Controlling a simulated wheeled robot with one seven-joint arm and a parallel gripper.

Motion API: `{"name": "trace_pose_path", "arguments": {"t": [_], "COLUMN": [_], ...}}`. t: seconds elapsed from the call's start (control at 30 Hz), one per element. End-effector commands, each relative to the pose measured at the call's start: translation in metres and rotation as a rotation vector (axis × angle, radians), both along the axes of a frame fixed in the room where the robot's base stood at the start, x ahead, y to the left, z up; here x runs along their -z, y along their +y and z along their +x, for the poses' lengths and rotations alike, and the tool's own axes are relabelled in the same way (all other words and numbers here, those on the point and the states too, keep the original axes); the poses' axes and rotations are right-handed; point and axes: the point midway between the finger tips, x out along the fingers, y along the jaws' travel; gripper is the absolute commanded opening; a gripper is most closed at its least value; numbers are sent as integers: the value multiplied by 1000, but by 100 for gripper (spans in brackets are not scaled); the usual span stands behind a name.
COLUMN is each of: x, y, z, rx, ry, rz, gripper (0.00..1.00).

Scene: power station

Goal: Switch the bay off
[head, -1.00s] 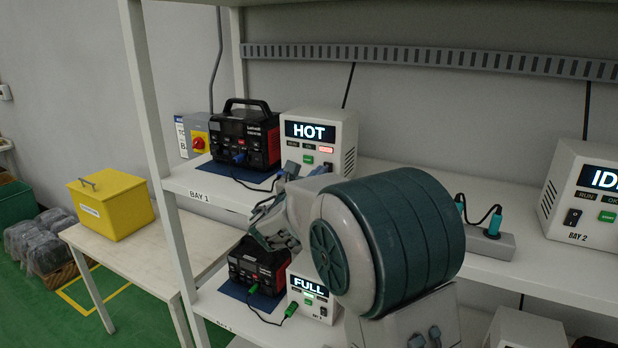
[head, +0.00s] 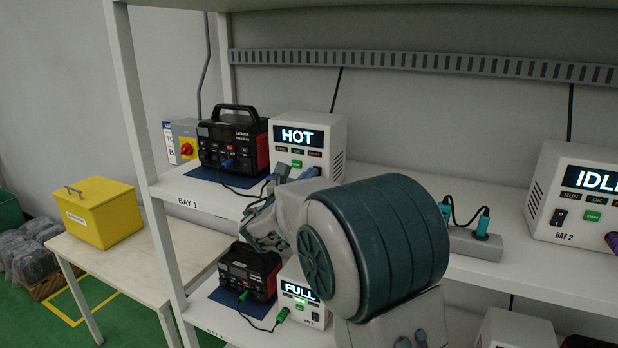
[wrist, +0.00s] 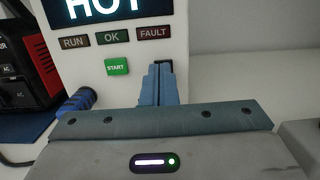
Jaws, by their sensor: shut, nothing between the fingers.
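The upper-shelf bay unit (head: 338,135) is a white box with a lit screen reading HOT. In the wrist view its front (wrist: 120,55) shows RUN, OK and FAULT lamps, all dark, and a green START button (wrist: 117,67). A black part, seemingly a rocker switch (wrist: 168,65), shows right of START, mostly hidden behind my fingers. My gripper (wrist: 158,72) is shut and empty, its blue fingertips close in front of that switch. I cannot tell whether they touch it. A red rotary knob on a yellow plate (head: 187,149) sits on a grey box left of the power station (head: 232,140).
A blue plug (wrist: 75,103) and its cable are close left of my fingers. The lower shelf holds another power station (head: 247,272) and a unit reading FULL (head: 300,300). A power strip (head: 472,243) and the BAY 2 unit (head: 580,200) stand right. A yellow box (head: 95,212) sits left.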

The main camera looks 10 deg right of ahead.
Motion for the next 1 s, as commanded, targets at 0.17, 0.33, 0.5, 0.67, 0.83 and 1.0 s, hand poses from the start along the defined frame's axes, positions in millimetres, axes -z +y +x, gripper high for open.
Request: {"name": "trace_pose_path", "arguments": {"t": [0.17, 0.33, 0.5, 0.67, 0.83, 1.0], "x": [-5, -7, -12, -16, -17, -17], "y": [18, 42, 63, 73, 77, 76], "z": [-20, -53, -80, -94, -99, -99], "rx": [0, 1, -1, 1, 2, 3], "ry": [-4, -4, -3, -3, -2, -2], "rz": [1, 2, 0, 1, 0, -1], "gripper": [0, 0, 0, 0, 0, 0]}}
